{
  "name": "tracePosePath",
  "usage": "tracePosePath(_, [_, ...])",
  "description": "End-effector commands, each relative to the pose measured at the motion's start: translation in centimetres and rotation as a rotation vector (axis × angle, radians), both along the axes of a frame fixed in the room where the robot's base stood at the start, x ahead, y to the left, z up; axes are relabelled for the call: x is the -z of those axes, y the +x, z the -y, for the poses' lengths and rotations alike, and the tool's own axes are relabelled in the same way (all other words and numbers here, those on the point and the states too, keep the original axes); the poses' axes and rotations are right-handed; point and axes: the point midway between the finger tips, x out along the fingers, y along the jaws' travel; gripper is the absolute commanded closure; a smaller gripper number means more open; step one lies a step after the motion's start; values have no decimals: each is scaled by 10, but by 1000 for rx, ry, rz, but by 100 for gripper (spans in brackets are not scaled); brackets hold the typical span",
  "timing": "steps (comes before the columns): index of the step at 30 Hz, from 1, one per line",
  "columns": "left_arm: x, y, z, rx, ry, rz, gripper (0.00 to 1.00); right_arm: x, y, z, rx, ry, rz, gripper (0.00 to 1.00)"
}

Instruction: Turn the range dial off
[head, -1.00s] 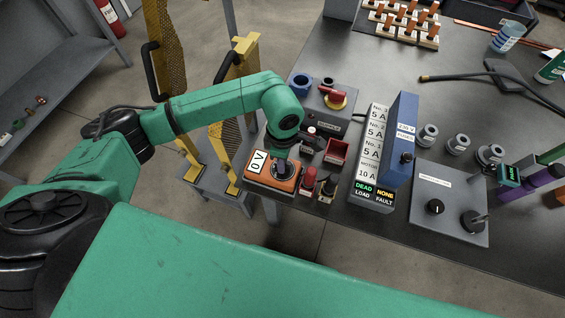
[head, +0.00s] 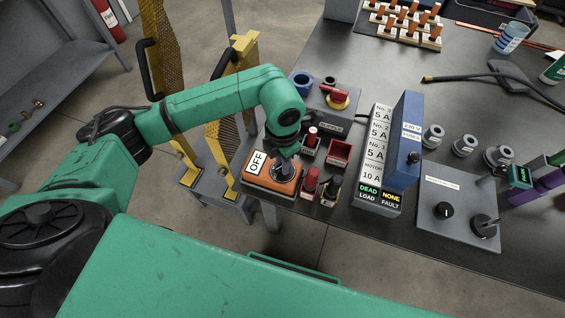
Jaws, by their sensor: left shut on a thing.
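The orange meter (head: 262,184) lies at the near left corner of the dark bench. Its white display reads "OFF" (head: 257,162). The range dial is on the meter's right part, mostly hidden under my left gripper. My left gripper (head: 286,170) points down from the end of the green arm and is shut on the range dial. My right gripper is not in view.
Red and black probes in holders (head: 310,183) and a red bin (head: 338,152) stand close right of the meter. A grey box with a red switch (head: 335,97) is behind. The fuse box (head: 403,140) stands further right. Yellow guards (head: 232,90) stand left of the bench.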

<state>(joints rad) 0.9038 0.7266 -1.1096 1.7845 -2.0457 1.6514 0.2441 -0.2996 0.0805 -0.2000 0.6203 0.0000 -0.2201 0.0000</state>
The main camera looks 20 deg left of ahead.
Motion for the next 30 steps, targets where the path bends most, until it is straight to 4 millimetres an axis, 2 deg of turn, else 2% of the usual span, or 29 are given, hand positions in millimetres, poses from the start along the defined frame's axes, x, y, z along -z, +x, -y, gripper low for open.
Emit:
tracePosePath(9, [-1,1,0,-86,-1,2,100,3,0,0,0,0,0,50])
tracePosePath(21, [-1,1,0,-92,-1,2,100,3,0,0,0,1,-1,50])
tracePosePath(22, [-1,1,0,-92,-1,2,76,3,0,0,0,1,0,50])
tracePosePath(24, [-1,1,0,-92,-1,2,49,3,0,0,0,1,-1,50])
tracePosePath(30, [0,0,0,-92,-1,1,49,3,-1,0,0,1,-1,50])
